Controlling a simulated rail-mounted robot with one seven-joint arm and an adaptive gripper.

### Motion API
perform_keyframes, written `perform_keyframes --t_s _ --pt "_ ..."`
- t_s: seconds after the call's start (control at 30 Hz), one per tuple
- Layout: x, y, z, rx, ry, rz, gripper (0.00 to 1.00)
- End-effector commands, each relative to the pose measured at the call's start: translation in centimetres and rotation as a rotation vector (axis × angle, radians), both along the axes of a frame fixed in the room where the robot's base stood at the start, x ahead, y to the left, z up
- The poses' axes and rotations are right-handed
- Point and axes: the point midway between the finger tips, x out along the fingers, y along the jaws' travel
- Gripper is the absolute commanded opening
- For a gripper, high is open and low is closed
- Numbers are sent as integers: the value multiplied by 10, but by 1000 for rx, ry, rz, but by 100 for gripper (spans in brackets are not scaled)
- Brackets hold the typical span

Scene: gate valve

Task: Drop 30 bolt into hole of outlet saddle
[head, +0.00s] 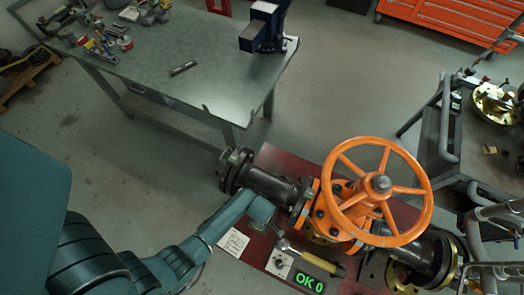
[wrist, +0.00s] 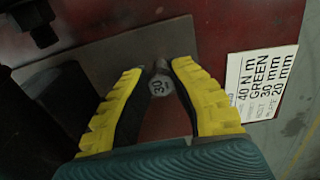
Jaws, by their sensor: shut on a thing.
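The 30 bolt (wrist: 157,88) shows in the wrist view as a grey hex head marked "30". It sits between the yellow-padded fingertips of my gripper (wrist: 160,74), which is shut on it. In the head view my gripper (head: 262,212) is low beside the valve, left of the orange handwheel (head: 378,190) and below the dark pipe; the bolt is hidden there. A grey plate (wrist: 90,55) lies behind the fingers in the wrist view. I cannot tell which part is the outlet saddle, and its hole is not clearly visible.
The valve stands on a red bench (head: 290,170), with a dark flanged pipe (head: 265,182) at left. A white label card (wrist: 262,82), a yellow-handled tool (head: 318,260) and a green "OK 0" display (head: 309,283) are close by. A grey worktable (head: 190,45) stands behind.

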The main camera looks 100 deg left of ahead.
Motion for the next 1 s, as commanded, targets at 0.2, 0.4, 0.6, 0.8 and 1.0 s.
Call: perform_keyframes --t_s 0.2,0.4,0.6,0.8,1.0 --pt "0 0 -7 0 0 0 0" --pt "0 0 -12 0 0 0 0" --pt "0 0 -17 -1 0 0 0" --pt "0 0 -22 0 0 0 0" --pt "0 0 -26 0 0 0 0"
